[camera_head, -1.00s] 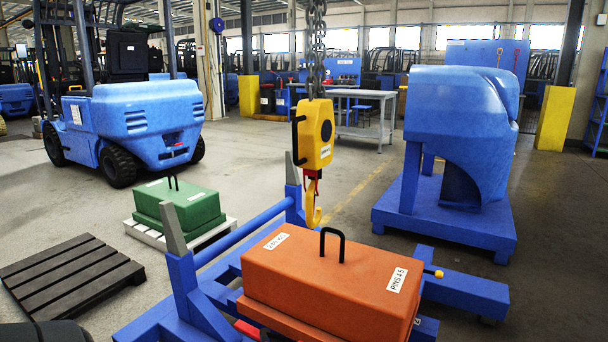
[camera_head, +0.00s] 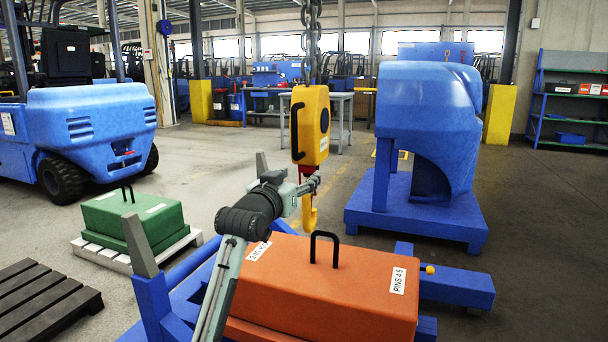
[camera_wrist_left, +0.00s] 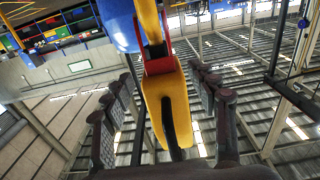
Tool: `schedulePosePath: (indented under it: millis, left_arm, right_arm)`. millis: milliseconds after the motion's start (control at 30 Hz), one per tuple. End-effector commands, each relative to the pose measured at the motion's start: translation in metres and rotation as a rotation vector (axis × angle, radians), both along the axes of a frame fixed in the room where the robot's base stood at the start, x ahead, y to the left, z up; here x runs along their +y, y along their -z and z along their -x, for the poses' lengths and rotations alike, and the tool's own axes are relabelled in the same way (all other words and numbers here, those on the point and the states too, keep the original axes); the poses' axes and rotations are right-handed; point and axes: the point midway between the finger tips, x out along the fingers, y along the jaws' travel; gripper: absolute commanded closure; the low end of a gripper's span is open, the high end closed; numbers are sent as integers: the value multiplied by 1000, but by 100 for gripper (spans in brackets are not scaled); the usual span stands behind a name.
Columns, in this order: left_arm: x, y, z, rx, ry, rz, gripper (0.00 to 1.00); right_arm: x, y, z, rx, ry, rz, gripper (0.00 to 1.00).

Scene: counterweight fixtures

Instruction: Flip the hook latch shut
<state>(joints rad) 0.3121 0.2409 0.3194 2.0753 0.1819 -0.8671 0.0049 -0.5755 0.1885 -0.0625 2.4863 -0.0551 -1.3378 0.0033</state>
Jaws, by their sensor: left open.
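A yellow hook block (camera_head: 311,124) hangs on a chain, with a yellow hook (camera_head: 309,214) below it. The red latch (camera_head: 307,170) is at the top of the hook, partly hidden by my gripper. In the left wrist view, the hook (camera_wrist_left: 172,105) is between my open fingers, with red latch parts (camera_wrist_left: 158,66) at its upper end. I cannot tell whether the latch is open or shut. My left gripper (camera_head: 312,184) is open at the hook's upper part; contact is unclear. My right gripper is not in view.
An orange counterweight (camera_head: 330,282) with a black handle sits below the hook on a blue frame (camera_head: 455,290). A green counterweight (camera_head: 130,220) stands on a pallet at left. A blue casting (camera_head: 428,125) stands behind at right. Open floor lies between them.

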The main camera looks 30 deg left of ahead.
Motion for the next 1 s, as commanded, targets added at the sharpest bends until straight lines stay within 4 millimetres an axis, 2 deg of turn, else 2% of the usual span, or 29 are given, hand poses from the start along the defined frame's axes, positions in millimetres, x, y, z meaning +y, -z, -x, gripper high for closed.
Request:
schedulePosePath:
  millis: [100,267,600,1000]
  left_arm:
    - [5,0,-19,1,-1,-1,41]
    - [9,1,-36,2,0,0,41]
    - [10,1,-41,3,0,-1,41]
    - [10,1,-40,3,0,-1,90]
  right_arm:
    - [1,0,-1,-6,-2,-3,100]
    - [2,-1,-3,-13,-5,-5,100]
    - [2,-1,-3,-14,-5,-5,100]
    - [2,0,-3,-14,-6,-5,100]
